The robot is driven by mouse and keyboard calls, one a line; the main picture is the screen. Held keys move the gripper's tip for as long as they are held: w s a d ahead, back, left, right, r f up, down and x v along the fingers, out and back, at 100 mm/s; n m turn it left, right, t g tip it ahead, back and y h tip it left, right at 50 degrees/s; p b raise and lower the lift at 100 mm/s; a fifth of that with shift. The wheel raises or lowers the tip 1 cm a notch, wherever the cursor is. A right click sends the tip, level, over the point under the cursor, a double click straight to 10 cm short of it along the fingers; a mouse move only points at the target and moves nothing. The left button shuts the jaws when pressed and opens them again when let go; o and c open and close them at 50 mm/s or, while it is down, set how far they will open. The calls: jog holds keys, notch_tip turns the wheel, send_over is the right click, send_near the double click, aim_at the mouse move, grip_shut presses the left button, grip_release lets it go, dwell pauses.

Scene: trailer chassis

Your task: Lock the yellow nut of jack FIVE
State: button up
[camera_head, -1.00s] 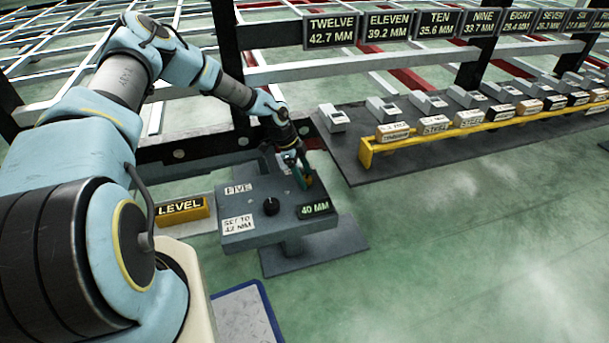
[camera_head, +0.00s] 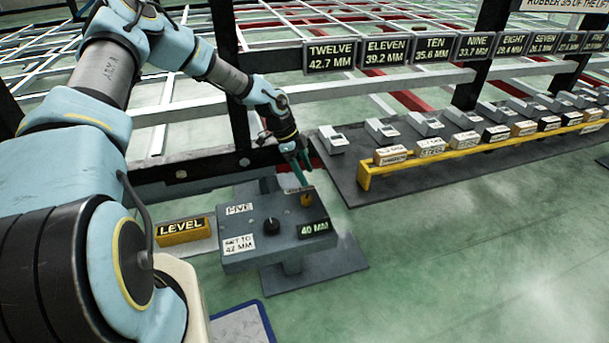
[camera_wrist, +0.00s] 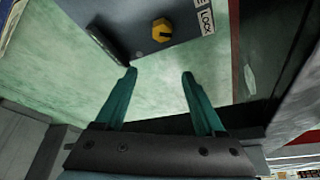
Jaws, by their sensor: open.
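The jack panel (camera_head: 262,256) labelled FIVE stands on a grey base plate in the head view. Its card reads "SET TO 42 MM" and its display (camera_head: 314,228) reads 40 MM. A black knob (camera_head: 271,226) sits mid-panel. The yellow nut (camera_head: 306,200) is near the panel's far right corner; in the wrist view it is a yellow hexagon (camera_wrist: 162,30) with a dark slot, beside a label reading LOCK (camera_wrist: 206,22). My gripper (camera_head: 303,176) is above and behind the nut, apart from it. Its teal fingers (camera_wrist: 158,74) are open and empty, with the nut beyond their tips.
A yellow LEVEL block (camera_head: 183,231) lies left of the panel. A dark shelf (camera_head: 352,190) with several devices and labelled blocks behind a yellow rail (camera_head: 450,153) runs to the right. The frame beams (camera_head: 200,170) stand close behind the panel. Green floor is clear at front right.

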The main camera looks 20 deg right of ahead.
aim_at(306, 198)
jog(key=shift+f, duration=0.1)
jog(key=s+a+n+t+b, duration=0.2)
jog(key=a+n+t+b, duration=0.2)
jog(key=n+b, duration=0.9)
jog(key=shift+m+h, duration=0.4)
jog(key=shift+m, duration=0.2)
jog(key=b+x, duration=0.6)
jog(key=x, duration=0.4)
jog(key=shift+w+d+f, duration=0.15)
jog(key=shift+d+f, duration=0.05)
jog(key=shift+f, duration=0.1)
grip_shut()
